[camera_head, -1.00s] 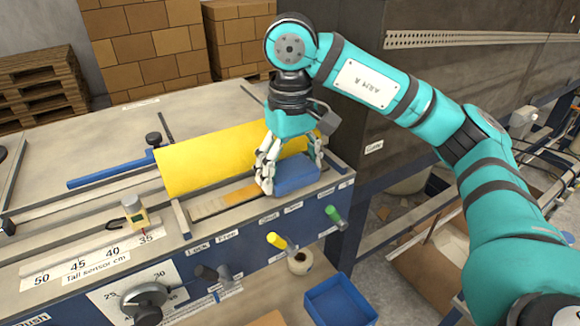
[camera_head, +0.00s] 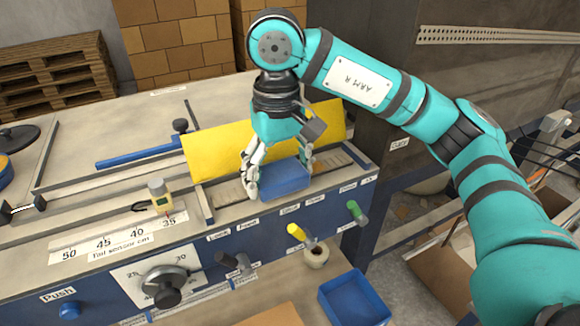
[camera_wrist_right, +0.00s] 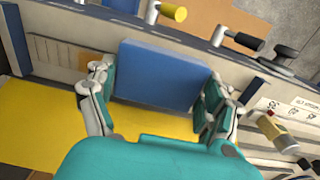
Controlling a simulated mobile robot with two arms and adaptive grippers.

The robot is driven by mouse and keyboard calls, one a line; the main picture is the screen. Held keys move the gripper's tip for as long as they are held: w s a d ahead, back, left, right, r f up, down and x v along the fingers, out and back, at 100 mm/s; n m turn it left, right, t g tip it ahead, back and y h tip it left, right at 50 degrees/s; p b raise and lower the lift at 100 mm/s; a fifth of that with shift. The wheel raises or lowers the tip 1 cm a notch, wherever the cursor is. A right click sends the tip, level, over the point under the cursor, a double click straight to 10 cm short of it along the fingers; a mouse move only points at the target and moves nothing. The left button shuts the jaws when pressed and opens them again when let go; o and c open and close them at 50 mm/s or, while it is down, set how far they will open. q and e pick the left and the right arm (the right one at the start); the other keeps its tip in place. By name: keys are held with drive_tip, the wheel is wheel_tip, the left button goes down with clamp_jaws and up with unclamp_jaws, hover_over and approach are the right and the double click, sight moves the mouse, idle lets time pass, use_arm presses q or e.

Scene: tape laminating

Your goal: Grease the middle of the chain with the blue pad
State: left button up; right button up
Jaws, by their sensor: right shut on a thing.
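The blue pad (camera_head: 284,178) is a flat block gripped between the fingers of my right gripper (camera_head: 278,172). In the right wrist view the pad (camera_wrist_right: 163,73) sits between both fingers of the gripper (camera_wrist_right: 160,92). The chain (camera_head: 230,192) runs in a long narrow channel along the front of the machine, below a yellow cover (camera_head: 215,152). The pad is over the middle stretch of this channel and hides the chain there. I cannot tell whether the pad touches it. Chain also shows on both sides of the pad. My left gripper is out of view.
The yellow cover stands close behind the gripper. A yellow sensor (camera_head: 160,196) stands by the ruler at the left. Yellow (camera_head: 298,233) and green (camera_head: 355,211) levers stick out of the front panel. An empty-looking blue bin (camera_head: 354,299) is below.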

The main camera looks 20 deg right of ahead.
sight(316, 173)
drive_tip(key=shift+a+r, duration=0.1)
drive_tip(key=shift+a, duration=1.65)
drive_tip(key=shift+d+b, duration=0.4)
drive_tip(key=shift+d, duration=1.35)
drive_tip(key=shift+w+d, duration=0.15)
drive_tip(key=shift+d, duration=3.55)
drive_tip(key=shift+a, duration=0.1)
wheel_tip(316, 173, up, 8)
drive_tip(key=p, duration=0.7)
drive_tip(key=shift+p, duration=0.3)
